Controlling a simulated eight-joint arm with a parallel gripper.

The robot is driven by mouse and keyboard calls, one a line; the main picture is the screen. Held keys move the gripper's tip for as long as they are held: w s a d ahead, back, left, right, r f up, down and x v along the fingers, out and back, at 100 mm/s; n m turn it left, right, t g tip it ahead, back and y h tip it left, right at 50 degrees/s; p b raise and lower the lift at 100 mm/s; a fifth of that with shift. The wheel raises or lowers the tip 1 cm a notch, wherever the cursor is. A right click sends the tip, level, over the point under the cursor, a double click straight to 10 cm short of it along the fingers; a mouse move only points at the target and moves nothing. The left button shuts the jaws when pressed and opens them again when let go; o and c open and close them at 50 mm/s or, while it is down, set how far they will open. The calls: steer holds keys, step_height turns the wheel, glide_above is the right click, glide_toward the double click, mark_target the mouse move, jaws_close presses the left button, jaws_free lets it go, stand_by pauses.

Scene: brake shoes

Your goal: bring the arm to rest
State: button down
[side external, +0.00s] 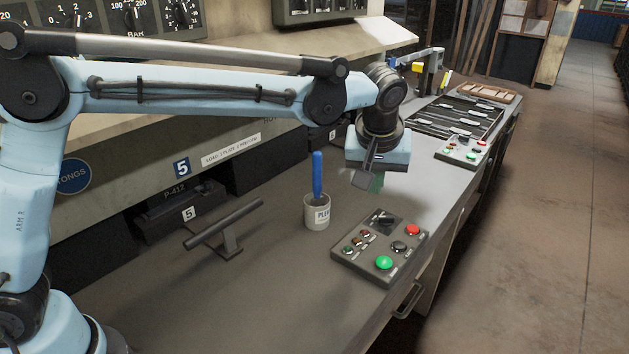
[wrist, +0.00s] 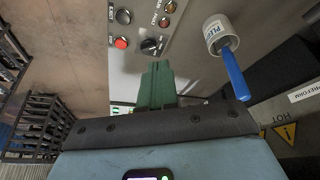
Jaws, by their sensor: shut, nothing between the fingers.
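My gripper (side external: 369,180) hangs from the light blue arm above the grey bench, to the right of a white cup with a blue-handled tool in it. In the wrist view my gripper (wrist: 157,84) shows as green fingers, closed together with nothing between them. The white cup (side external: 317,215) stands on the bench, and its blue handle (side external: 317,175) points up. In the wrist view the cup (wrist: 216,30) and the handle (wrist: 236,72) are to the right of the fingers, apart from them.
A control box (side external: 380,247) with green and red buttons sits near the bench's front edge. A T-shaped stand (side external: 226,231) is at left. Machine fronts line the back.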

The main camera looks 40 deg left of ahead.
steer(key=s+a+r+m+t+h, duration=0.1)
steer(key=s+a+r+m, duration=0.2)
steer(key=s+a, duration=0.8)
steer(key=s+a+f+m+t, duration=0.2)
steer(key=s+a+f, duration=0.3)
steer(key=s, duration=0.4)
steer(key=shift+s+a+m+h, duration=0.25)
steer(key=shift+a+m+h, duration=0.05)
steer(key=shift+a+h, duration=0.1)
